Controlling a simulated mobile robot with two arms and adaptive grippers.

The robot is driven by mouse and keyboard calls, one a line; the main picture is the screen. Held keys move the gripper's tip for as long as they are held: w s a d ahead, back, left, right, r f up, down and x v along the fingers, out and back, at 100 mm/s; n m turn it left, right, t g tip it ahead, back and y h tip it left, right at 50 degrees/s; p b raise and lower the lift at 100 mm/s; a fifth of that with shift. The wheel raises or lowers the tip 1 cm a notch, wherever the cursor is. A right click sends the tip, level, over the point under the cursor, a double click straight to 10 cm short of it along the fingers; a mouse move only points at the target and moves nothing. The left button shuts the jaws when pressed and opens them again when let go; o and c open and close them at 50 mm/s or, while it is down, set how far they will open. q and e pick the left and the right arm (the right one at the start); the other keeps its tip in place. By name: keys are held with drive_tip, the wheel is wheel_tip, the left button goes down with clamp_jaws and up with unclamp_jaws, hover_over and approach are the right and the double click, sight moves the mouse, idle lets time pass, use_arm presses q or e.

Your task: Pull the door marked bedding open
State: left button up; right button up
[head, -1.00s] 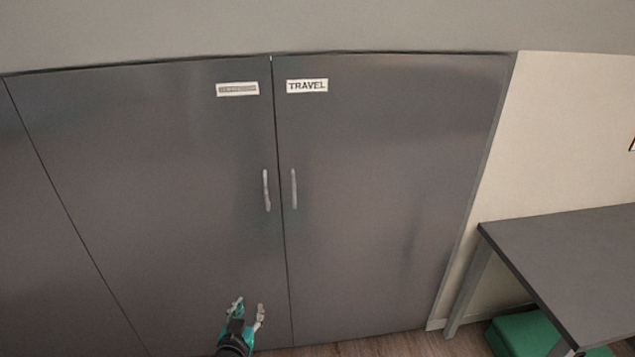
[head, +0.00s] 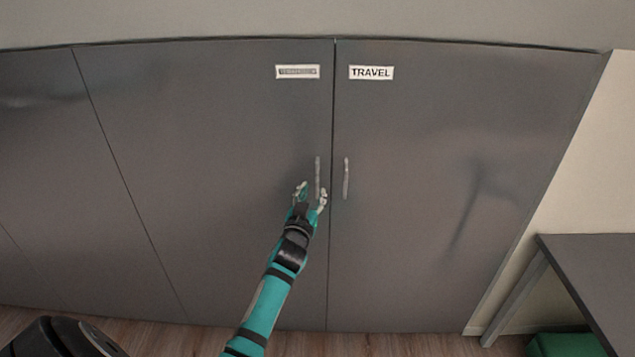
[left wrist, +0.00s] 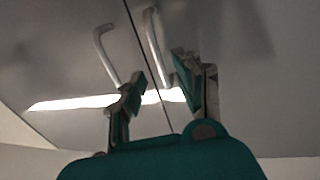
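Two grey closet doors meet at a vertical seam. The left door (head: 215,150) has a small label (head: 298,72) whose word is too blurred to read, and a slim vertical metal handle (head: 318,172) near the seam. The right door (head: 440,180) is labelled TRAVEL. Both are closed. My left gripper (head: 311,192) is open, with its fingertips at the lower part of the left door's handle. In the left wrist view a handle (left wrist: 155,45) reaches toward the gap between the open fingers (left wrist: 160,88); contact cannot be told. My right gripper is out of view.
The TRAVEL door's handle (head: 346,178) is close by, just across the seam. A dark desk (head: 595,265) stands at the right, with a green box (head: 565,345) under it. Wooden floor (head: 400,346) shows along the bottom of the doors.

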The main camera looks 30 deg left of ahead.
sight(317, 184)
use_arm(q)
drive_tip(key=x, duration=0.5)
drive_tip(key=shift+w+a, duration=0.15)
drive_tip(key=shift+w, duration=0.1)
clamp_jaws()
idle(0.4)
